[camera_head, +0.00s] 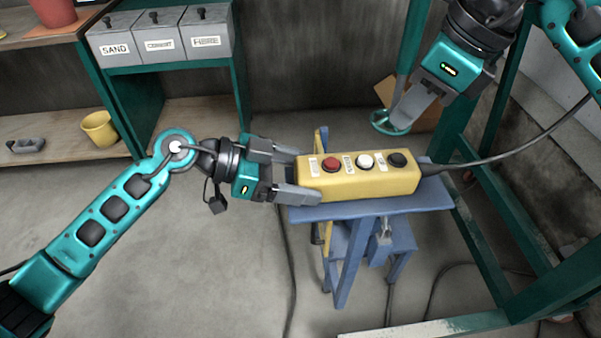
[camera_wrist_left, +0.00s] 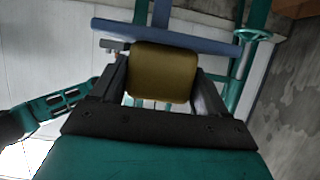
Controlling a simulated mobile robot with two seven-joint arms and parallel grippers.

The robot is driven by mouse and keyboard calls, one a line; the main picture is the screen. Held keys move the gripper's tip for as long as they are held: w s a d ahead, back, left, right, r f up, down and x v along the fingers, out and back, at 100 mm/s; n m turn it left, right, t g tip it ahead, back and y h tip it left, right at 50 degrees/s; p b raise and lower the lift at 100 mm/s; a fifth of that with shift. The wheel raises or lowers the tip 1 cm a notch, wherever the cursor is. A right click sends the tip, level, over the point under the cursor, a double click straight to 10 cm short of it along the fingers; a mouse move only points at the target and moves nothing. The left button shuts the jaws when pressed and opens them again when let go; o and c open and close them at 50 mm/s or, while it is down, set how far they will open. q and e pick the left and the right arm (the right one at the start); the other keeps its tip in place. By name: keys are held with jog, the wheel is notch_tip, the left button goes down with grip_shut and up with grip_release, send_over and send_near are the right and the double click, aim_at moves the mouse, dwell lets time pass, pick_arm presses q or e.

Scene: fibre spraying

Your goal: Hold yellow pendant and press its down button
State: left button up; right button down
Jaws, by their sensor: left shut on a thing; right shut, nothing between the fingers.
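The yellow pendant (camera_head: 358,184) is a long box with a red button (camera_head: 330,165), a white button (camera_head: 365,161) and a black button (camera_head: 397,160) on its top face. Small labels sit beside the buttons, too small to read. My left gripper (camera_head: 300,178) is shut on the pendant's left end. In the left wrist view the pendant's end (camera_wrist_left: 163,72) sits between the fingers of my left gripper (camera_wrist_left: 165,85). My right gripper (camera_head: 400,118) is shut and empty, above and behind the pendant's right end, apart from it.
A blue stand (camera_head: 420,202) is below the pendant. A black cable (camera_head: 500,155) runs from the pendant's right end. A teal frame (camera_head: 480,230) stands at the right. Bins labelled sand, cement and fibre (camera_head: 160,40) and a yellow pot (camera_head: 99,128) are on shelves at left.

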aim_at(371, 163)
jog(key=shift+w+a+r+n+t+y, duration=0.3)
jog(key=shift+a+n+t+y, duration=0.35)
jog(key=shift+n, duration=0.5)
jog(key=shift+w+a+r+n+t+y, duration=0.15)
jog(key=shift+a+r+n+t+y, duration=0.3)
jog(key=shift+n+t, duration=0.5)
jog(key=shift+w+a+r+n+t+y, duration=0.3)
jog(key=shift+n+t+y, duration=0.25)
jog(key=shift+n, duration=0.75)
jog(key=shift+s+f, duration=0.1)
jog(key=shift+f, duration=0.05)
jog(key=shift+f, duration=4.35)
jog(key=shift+f, duration=0.4)
